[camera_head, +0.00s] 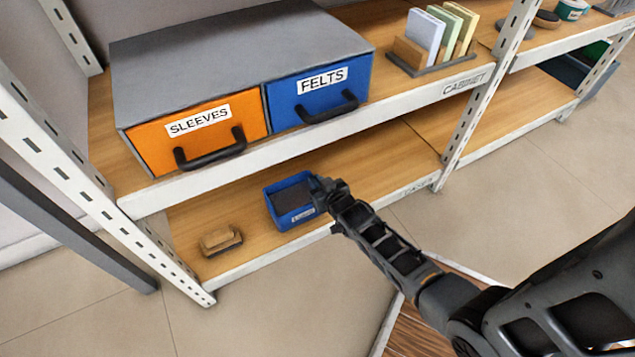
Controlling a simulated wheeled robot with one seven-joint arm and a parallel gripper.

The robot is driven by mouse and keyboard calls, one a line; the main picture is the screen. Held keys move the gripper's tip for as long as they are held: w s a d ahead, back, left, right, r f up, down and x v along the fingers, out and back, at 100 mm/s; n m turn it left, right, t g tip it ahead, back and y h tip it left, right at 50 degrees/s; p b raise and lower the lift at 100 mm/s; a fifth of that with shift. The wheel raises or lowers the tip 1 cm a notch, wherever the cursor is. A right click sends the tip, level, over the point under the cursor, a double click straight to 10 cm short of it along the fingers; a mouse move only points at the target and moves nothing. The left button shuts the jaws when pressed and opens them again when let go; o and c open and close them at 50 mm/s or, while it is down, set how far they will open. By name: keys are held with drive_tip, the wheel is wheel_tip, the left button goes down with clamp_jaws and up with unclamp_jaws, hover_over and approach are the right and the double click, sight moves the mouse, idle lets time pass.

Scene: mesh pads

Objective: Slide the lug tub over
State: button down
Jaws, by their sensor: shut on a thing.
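The blue tub (273,207) stands upright on the lower wooden shelf, near its front edge. It has a small white label on its front, too small to read, and a dark inside. My gripper (322,190) is at the tub's right side and shut on its right wall. The fingertips are small and partly hidden against the tub. My arm reaches in from the lower right.
A wooden brush-like block (221,240) lies on the lower shelf to the left of the tub. The upper shelf above holds an orange SLEEVES drawer (195,140) and a blue FELTS drawer (312,96). Bare lower shelf (385,155) lies to the right, before a white upright (470,125).

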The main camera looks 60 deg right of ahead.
drive_tip(key=c, duration=1.1)
unclamp_jaws()
drive_tip(key=shift+c, duration=0.2)
drive_tip(key=shift+s+a+r+p, duration=0.15)
drive_tip(key=shift+s+r+p, duration=0.05)
drive_tip(key=shift+s+p, duration=0.15)
drive_tip(key=p+v, duration=0.3)
drive_tip(key=v, duration=0.4)
drive_tip(key=shift+a, duration=0.2)
